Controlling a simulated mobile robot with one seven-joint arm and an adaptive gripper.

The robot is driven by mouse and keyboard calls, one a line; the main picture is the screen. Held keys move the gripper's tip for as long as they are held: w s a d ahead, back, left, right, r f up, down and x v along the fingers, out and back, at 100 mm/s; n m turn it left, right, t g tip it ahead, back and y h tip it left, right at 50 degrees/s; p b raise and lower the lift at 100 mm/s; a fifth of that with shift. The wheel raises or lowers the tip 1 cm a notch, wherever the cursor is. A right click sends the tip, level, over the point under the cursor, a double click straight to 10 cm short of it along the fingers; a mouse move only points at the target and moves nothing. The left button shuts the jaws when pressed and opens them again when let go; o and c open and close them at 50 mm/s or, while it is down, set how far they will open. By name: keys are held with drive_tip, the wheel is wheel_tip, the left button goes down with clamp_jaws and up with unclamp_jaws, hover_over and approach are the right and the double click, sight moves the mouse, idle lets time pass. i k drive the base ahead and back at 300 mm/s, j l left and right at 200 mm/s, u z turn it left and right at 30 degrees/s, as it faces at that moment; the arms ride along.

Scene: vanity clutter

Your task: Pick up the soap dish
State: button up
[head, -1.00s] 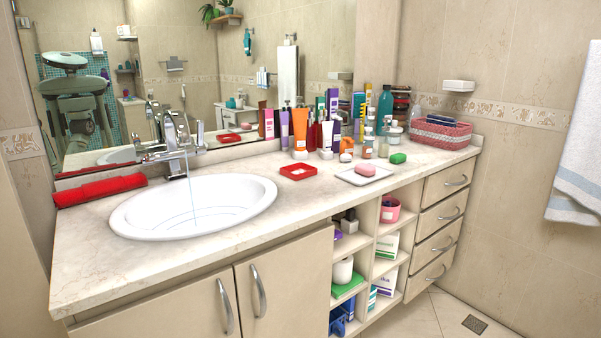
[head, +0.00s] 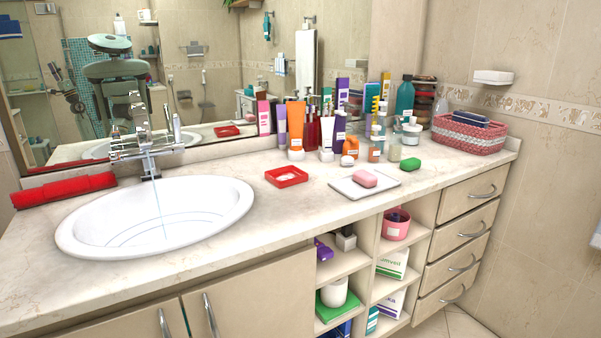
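A white, flat, square dish (head: 349,190) lies on the counter right of centre in the head view, with a pink soap bar (head: 364,179) on it. I cannot tell from the picture alone which of the two is the soap dish. A green soap bar (head: 410,164) lies on the bare counter behind and right of the white dish. My gripper is not directly in view; my body shows only in the mirror.
The counter (head: 230,262) has a white sink (head: 190,200) with running water on the left and a red rolled towel (head: 64,189). Several bottles and tubes (head: 296,130) stand behind the dishes. A pink basket (head: 470,133) is at the right. Counter in front of the dishes is clear.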

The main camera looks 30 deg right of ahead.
sight(284, 177)
drive_tip(key=i+l, duration=0.1)
drive_tip(key=l, duration=0.6)
drive_tip(key=i+l, duration=0.15)
drive_tip(key=l, duration=0.6)
drive_tip(key=i+l+u, duration=0.1)
drive_tip(key=l, duration=0.6)
drive_tip(key=i+l, duration=0.1)
drive_tip(key=l, duration=0.65)
drive_tip(key=i+l, duration=0.1)
drive_tip(key=l, duration=0.65)
drive_tip(key=i+l, duration=0.6)
drive_tip(key=l, duration=0.15)
drive_tip(key=u, duration=0.05)
